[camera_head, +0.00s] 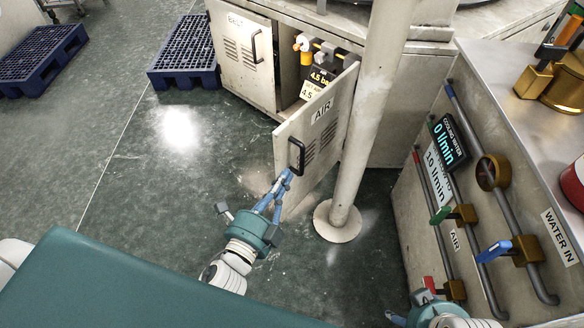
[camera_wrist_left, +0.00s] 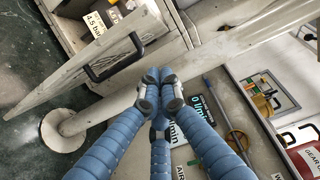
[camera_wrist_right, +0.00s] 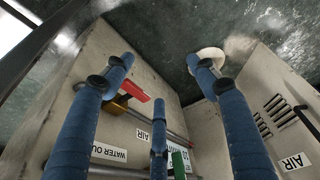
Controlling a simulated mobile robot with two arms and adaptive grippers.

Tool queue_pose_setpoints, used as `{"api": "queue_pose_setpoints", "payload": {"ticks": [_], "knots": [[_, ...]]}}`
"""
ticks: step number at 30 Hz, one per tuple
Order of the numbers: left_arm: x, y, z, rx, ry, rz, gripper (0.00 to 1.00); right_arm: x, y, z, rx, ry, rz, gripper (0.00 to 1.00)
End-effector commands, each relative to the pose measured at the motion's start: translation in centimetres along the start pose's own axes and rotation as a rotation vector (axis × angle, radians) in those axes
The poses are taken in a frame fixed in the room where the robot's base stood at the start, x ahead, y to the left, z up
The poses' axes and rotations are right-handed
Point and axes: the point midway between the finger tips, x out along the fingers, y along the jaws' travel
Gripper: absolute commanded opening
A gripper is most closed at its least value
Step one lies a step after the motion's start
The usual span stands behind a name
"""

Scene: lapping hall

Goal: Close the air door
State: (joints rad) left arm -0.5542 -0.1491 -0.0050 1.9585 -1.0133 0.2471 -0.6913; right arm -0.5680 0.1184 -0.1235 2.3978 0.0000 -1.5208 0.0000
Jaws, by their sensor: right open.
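The air door (camera_head: 318,130), a pale vented panel marked AIR, stands swung out from its cabinet (camera_head: 262,92) in the head view. Its black handle (camera_head: 297,156) faces my left gripper (camera_head: 286,178). The handle also shows in the left wrist view (camera_wrist_left: 113,58), beyond the fingertips. The left gripper's fingers are drawn together just below the handle, with nothing seen between them. I cannot tell whether they touch the door. My right gripper (camera_wrist_right: 161,82) is open and empty, its fingers spread before the valve panel. The door also shows in the right wrist view (camera_wrist_right: 290,135).
A pale post (camera_head: 364,130) with a round foot stands just right of the door. Inside the cabinet are a regulator and a 4.5 bar display (camera_head: 321,76). A panel with pipes and valves (camera_head: 480,205) stands right. Blue pallets (camera_head: 185,52) lie back left; floor between is clear.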

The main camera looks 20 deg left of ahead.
Motion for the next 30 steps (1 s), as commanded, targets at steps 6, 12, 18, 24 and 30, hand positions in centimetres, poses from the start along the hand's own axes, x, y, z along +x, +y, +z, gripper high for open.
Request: {"api": "queue_pose_setpoints", "payload": {"ticks": [6, 12, 18, 24, 30], "knots": [[1.6, -0.7, 0.0, 0.019, 0.003, -0.015, 0.0, -0.1, 0.0, 0.0, 0.0, 0.001, 0.0, 0.58], [5.7, -0.8, 0.0, 0.02, 0.003, -0.016, 0.0, 0.6, 0.0, 0.0, 0.0, -0.002, 0.0, 0.58], [9.9, -0.7, 0.0, 0.017, 0.002, -0.014, 0.0, 1.1, 0.0, 0.0, 0.0, -0.004, -0.001, 0.58], [10.7, -0.6, 2.7, 0.019, 0.002, -0.01, 0.0, 1.9, 0.0, 0.1, -0.001, -0.009, 0.0, 0.58], [11.0, -0.6, 3.8, 0.016, 0.001, -0.011, 0.0, 2.1, 0.0, 0.1, -0.001, -0.008, -0.001, 0.58]]}}
